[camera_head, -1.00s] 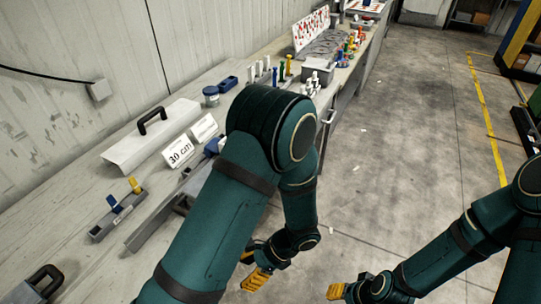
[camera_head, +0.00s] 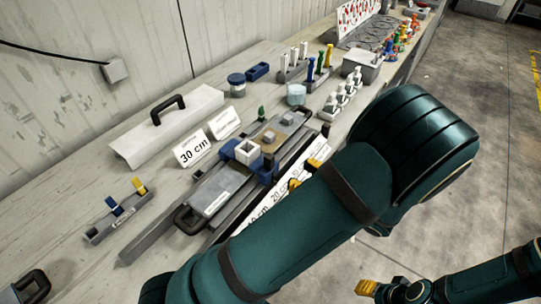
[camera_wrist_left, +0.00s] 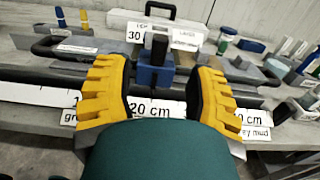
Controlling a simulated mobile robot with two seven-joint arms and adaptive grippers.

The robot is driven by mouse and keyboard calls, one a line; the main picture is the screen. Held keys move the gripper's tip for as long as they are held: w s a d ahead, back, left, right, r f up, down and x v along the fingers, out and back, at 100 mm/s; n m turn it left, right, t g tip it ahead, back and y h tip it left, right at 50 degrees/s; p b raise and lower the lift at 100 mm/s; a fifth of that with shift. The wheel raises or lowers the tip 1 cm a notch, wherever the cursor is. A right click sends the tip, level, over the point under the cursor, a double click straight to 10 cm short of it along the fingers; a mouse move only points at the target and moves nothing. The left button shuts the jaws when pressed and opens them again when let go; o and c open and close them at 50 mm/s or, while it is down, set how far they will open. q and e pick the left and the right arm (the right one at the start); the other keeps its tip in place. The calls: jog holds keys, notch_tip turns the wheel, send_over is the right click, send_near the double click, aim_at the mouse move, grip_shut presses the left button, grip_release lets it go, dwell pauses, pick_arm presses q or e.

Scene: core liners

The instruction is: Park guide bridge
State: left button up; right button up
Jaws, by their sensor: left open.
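A blue bridge-like piece (camera_head: 262,171) with a dark upright knob straddles the long grey rail assembly (camera_head: 212,187) on the bench. In the left wrist view the blue piece (camera_wrist_left: 154,76) and its knob show between and beyond my fingers. My left gripper (camera_wrist_left: 158,92) is open and empty, facing the blue piece from the bench's front side. In the head view its yellow fingers (camera_head: 306,174) show just right of the blue piece, partly hidden by my arm. My right gripper (camera_head: 366,287) hangs low over the floor, away from the bench; its opening is unclear.
Length cards stand along the rail's front, and a "30 cm" card (camera_head: 193,149) stands behind it. A white cover with a black handle (camera_head: 168,128) lies near the wall. A small grey holder (camera_head: 118,212) is at left. Bottles and coloured pegs stand farther along.

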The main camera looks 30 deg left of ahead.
aim_at(273, 159)
pick_arm(q)
jog(key=a, duration=0.6)
jog(key=w+a, duration=0.1)
jog(key=a, duration=0.3)
jog(key=shift+b, duration=0.4)
grip_shut()
